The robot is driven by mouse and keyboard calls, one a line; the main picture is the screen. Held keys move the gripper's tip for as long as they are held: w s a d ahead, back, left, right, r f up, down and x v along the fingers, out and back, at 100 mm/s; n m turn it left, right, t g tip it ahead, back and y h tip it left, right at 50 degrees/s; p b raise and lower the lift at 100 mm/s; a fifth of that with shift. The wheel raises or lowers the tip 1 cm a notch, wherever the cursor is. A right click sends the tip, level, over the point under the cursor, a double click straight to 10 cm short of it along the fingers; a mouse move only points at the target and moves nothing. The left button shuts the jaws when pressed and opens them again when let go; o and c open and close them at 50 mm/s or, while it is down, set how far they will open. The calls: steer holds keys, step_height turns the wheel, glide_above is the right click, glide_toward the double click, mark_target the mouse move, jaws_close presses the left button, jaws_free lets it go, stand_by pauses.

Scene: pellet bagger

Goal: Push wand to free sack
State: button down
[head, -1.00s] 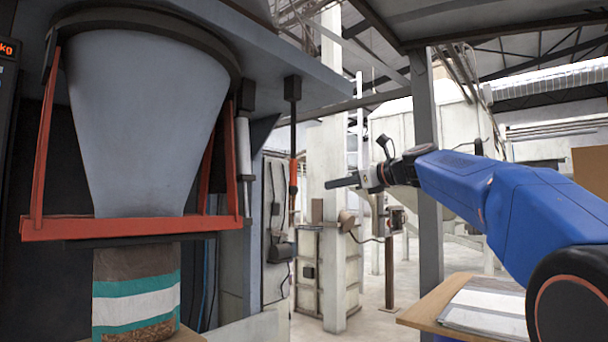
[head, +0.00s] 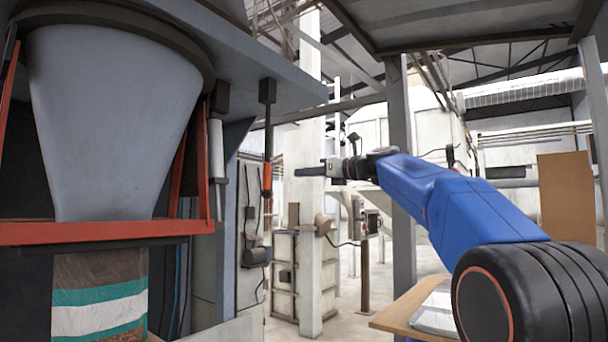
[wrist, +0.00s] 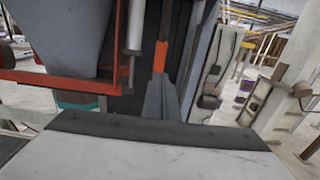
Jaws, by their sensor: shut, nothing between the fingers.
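The wand (head: 267,178) hangs down from a black block under the grey machine plate, a thin dark rod with an orange-red section. It also shows in the wrist view (wrist: 160,57), straight ahead of my fingertips. My gripper (head: 299,172) is shut and empty, pointing left at the height of the orange section; its dark fingers show in the wrist view (wrist: 160,98). In the head view a small gap shows between fingertips and wand; depth is hard to judge. The sack (head: 98,312), brown with teal and white stripes, hangs upright below the red clamp frame (head: 100,232) under the grey spout.
The grey hopper spout (head: 115,115) and its red frame fill the left. A wooden table (head: 395,317) with papers stands at lower right. A grey post (head: 402,150) rises behind my arm. Pale cabinets stand behind the wand.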

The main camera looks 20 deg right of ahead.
mark_target(269, 176)
steer(key=x, duration=1.1)
